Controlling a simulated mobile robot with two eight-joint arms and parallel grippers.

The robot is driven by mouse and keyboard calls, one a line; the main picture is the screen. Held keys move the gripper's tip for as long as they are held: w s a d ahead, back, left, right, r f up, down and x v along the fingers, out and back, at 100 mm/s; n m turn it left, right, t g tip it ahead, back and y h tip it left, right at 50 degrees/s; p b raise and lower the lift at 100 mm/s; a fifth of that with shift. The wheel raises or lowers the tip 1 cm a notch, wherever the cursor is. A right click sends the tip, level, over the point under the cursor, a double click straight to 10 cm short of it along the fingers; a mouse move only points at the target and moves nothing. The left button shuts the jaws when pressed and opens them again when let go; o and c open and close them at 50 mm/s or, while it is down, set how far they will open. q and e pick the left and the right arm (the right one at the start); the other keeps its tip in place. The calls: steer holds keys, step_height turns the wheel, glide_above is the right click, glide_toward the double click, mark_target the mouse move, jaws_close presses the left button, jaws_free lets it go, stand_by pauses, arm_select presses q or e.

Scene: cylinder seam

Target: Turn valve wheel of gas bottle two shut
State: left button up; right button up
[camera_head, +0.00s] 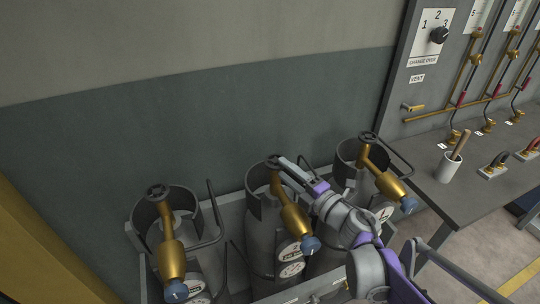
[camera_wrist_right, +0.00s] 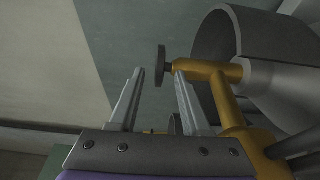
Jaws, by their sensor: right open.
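Three grey gas bottles with brass valves stand in a row in the head view. The middle one (camera_head: 261,232) has its small dark valve wheel (camera_head: 271,160) on top of its brass valve (camera_head: 293,217). My right gripper (camera_head: 287,161) reaches over this bottle from the right, its tips close by the wheel. In the right wrist view its two fingers (camera_wrist_right: 159,75) are open, and the dark wheel (camera_wrist_right: 161,64) shows edge-on in the gap at the tips. I cannot tell whether the fingers touch it. My left gripper is not in view.
The left bottle (camera_head: 208,258) and right bottle (camera_head: 347,180) flank the middle one, with collars and valves close by. A grey bench (camera_head: 425,180) with a white cup (camera_head: 449,169) stands at right, below a panel of pipes and a change-over knob (camera_head: 439,35).

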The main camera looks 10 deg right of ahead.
mark_target(269, 156)
steer(key=x, duration=0.8)
steer(key=shift+d, duration=0.1)
steer(key=shift+c, duration=0.3)
jaws_close()
